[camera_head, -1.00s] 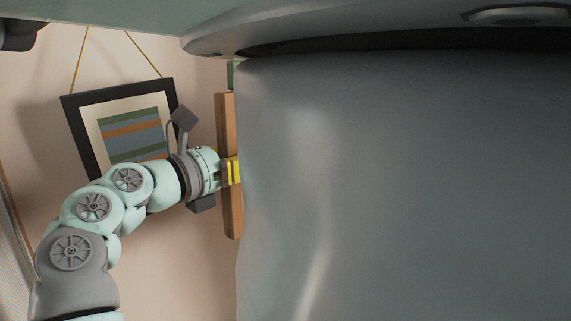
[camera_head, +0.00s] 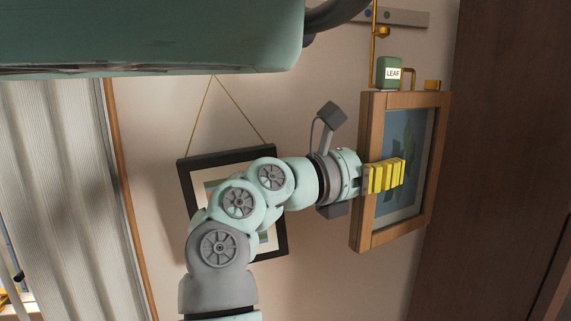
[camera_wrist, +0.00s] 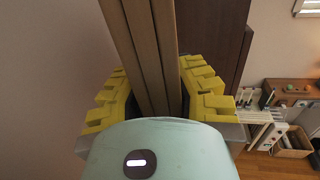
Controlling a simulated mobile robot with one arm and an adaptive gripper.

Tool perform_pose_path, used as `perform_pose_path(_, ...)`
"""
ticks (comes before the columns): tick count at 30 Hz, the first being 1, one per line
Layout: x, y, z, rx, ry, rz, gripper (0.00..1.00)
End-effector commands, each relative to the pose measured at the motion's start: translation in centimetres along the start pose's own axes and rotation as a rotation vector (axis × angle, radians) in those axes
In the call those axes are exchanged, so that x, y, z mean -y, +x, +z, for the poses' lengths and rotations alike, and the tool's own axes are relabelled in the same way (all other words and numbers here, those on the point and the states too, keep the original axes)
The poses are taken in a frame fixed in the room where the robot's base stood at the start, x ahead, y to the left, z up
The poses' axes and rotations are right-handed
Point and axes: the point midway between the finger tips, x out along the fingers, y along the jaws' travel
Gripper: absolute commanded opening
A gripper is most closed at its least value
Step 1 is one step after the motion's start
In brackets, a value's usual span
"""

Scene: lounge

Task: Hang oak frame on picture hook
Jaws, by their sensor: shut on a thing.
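The oak frame (camera_head: 377,238) holds a leaf picture and hangs in the air, upright and slightly turned, at the right of the head view. My gripper (camera_head: 386,176) has its yellow fingers shut on the frame's left side. In the wrist view the oak frame's wooden bars (camera_wrist: 150,50) run between the yellow fingers (camera_wrist: 160,95). Just above the frame's top edge are a green block labelled LEAF (camera_head: 390,73) and brass fittings (camera_head: 409,74). A brass rod with a hook-like piece (camera_head: 381,32) rises above. Whether frame and fittings touch cannot be told.
A dark-framed picture (camera_head: 282,225) hangs by a cord on the wall, partly behind my arm. A grey rail (camera_head: 410,18) is on the wall above. A brown panel (camera_head: 500,120) stands right and a curtain (camera_head: 60,190) left. The wrist view shows a wooden cabinet (camera_wrist: 290,92) at right.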

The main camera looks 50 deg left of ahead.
Motion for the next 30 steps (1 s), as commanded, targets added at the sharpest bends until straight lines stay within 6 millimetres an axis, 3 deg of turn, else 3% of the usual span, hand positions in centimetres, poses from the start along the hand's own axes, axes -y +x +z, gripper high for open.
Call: perform_pose_path(30, -5.4, 1.3, -0.2, 0.006, 0.000, -0.005, 0.00)
